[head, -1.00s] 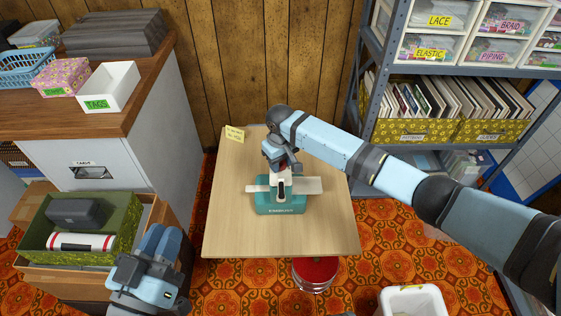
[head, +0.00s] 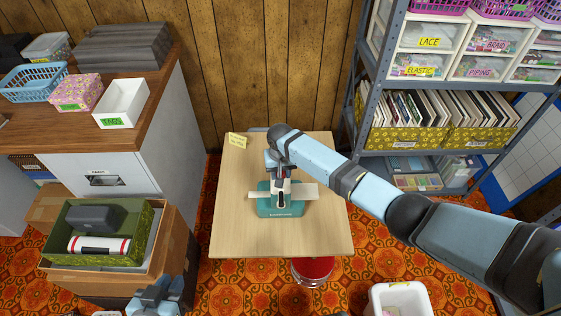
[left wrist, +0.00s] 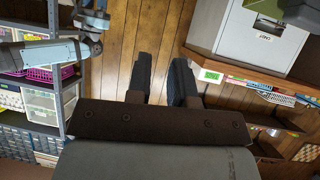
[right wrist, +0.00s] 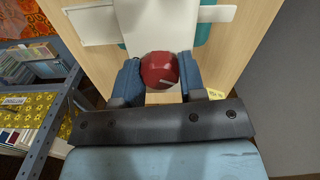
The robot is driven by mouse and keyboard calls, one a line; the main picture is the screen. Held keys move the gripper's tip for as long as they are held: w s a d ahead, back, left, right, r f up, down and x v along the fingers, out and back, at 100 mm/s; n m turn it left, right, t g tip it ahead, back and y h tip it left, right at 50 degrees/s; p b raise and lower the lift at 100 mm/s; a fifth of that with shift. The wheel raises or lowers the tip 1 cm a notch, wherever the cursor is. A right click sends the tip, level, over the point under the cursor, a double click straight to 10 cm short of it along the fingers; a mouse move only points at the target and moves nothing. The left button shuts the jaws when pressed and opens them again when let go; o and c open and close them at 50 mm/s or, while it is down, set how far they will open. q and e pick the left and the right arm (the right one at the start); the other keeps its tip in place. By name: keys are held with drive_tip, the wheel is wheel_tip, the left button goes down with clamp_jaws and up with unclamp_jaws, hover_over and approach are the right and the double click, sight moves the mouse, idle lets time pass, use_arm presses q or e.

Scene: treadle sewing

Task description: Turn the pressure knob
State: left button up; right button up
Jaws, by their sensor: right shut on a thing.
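The teal and white sewing machine (head: 281,206) stands on the pale wooden table (head: 235,230). The pressure knob (right wrist: 160,70) is a round red knob with a short white mark, which sits at lower right in the right wrist view. My right gripper (right wrist: 160,78) is shut on the knob, one finger on each side. In the head view my right gripper (head: 281,174) is over the top of the machine, and the arm hides much of the knob. My left gripper (left wrist: 160,78) is empty, with a narrow gap between its fingers, away from the machine at the lower left.
A green box (head: 60,218) with a grey case and a white roll stands left of the table. A shelf unit (head: 362,110) stands at the right. A red stool (head: 313,270) and a white bin (head: 398,298) are in front. A yellow note (head: 237,140) is at the table's back left.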

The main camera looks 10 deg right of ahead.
drive_tip(key=shift+a+r+m+p, duration=0.1)
drive_tip(key=shift+r+m+p, duration=0.2)
drive_tip(key=shift+m+p, duration=0.75)
drive_tip(key=m+p, duration=0.3)
drive_tip(key=m, duration=0.1)
drive_tip(key=shift+f, duration=0.25)
use_arm(q)
drive_tip(key=shift+s+a+r+g+y, duration=0.15)
drive_tip(key=shift+a+r+g, duration=0.05)
drive_tip(key=shift+r, duration=0.35)
drive_tip(key=shift+s+a+r+g+y, duration=0.15)
drive_tip(key=shift+r+g, duration=0.05)
drive_tip(key=shift+r, duration=0.3)
drive_tip(key=shift+f, duration=0.25)
use_arm(e)
drive_tip(key=shift+m, duration=0.35)
use_arm(q)
drive_tip(key=shift+r, duration=0.1)
drive_tip(key=shift+w+r, duration=0.1)
drive_tip(key=shift+r, duration=0.1)
use_arm(e)
drive_tip(key=o, duration=0.9)
